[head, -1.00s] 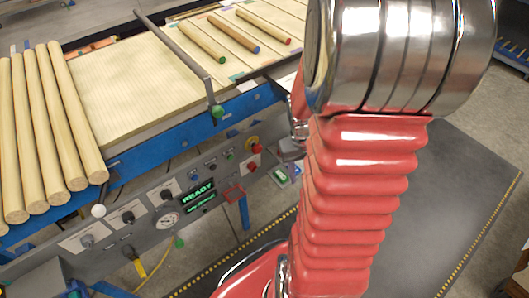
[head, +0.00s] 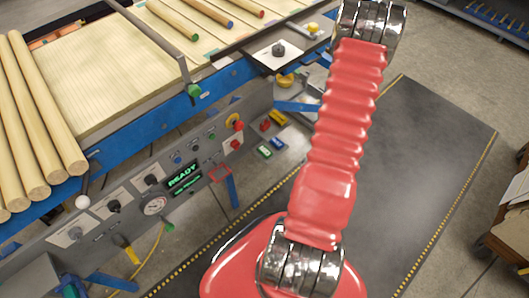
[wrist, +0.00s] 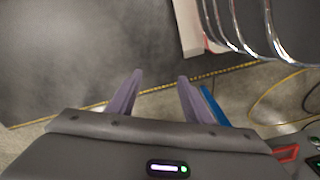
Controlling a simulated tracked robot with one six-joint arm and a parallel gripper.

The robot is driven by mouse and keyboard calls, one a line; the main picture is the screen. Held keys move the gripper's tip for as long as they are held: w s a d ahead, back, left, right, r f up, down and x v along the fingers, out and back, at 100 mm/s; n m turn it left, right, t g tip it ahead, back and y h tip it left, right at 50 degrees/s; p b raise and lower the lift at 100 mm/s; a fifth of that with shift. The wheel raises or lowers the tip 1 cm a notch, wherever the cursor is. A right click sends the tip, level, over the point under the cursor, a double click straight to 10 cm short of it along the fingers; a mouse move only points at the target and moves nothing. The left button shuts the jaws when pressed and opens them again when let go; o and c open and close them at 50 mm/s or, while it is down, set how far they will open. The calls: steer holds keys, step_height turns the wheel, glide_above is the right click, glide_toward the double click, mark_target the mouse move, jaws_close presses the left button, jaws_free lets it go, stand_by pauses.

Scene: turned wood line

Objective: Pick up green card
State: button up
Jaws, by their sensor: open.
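The green card (head: 265,151) is small and lies with several other small coloured cards on a pale surface beside the grey control panel, in the middle of the head view. My gripper (wrist: 159,78) shows in the wrist view with its two purple-grey fingers apart and nothing between them. Dark mat and concrete floor show beyond the fingertips. In the head view my gripper is out of sight and my arm rises to the top edge, right of the cards. I cannot make out the green card in the wrist view.
A yellow card (head: 279,118) and a red card (head: 265,125) lie behind the green one. The control panel (head: 135,200) with its knobs stands to the left, under a blue-railed conveyor (head: 120,90) bearing wooden rods. The dark mat (head: 430,150) at right is clear.

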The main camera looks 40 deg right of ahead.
steer(key=a+f+n+t, duration=0.1)
steer(key=a+f+t, duration=0.1)
steer(key=f, duration=0.5)
steer(key=a+f+t, duration=0.2)
steer(key=f+t, duration=0.1)
steer(key=f, duration=0.5)
steer(key=w+a+t, duration=0.3)
steer(key=w+t, duration=0.2)
steer(key=w+d+r+n+t+h, duration=0.1)
steer(key=w+r+t, duration=0.4)
steer(key=r, duration=0.5)
steer(key=shift+d+r+n+t+h, duration=0.2)
steer(key=shift+d+n+t+h, duration=0.2)
steer(key=shift+d+t+h, duration=0.25)
steer(key=shift+w, duration=0.2)
glide_toward(265, 151)
steer(key=shift+d+x, duration=0.2)
steer(key=shift+x, duration=1)
steer(key=shift+f, duration=0.1)
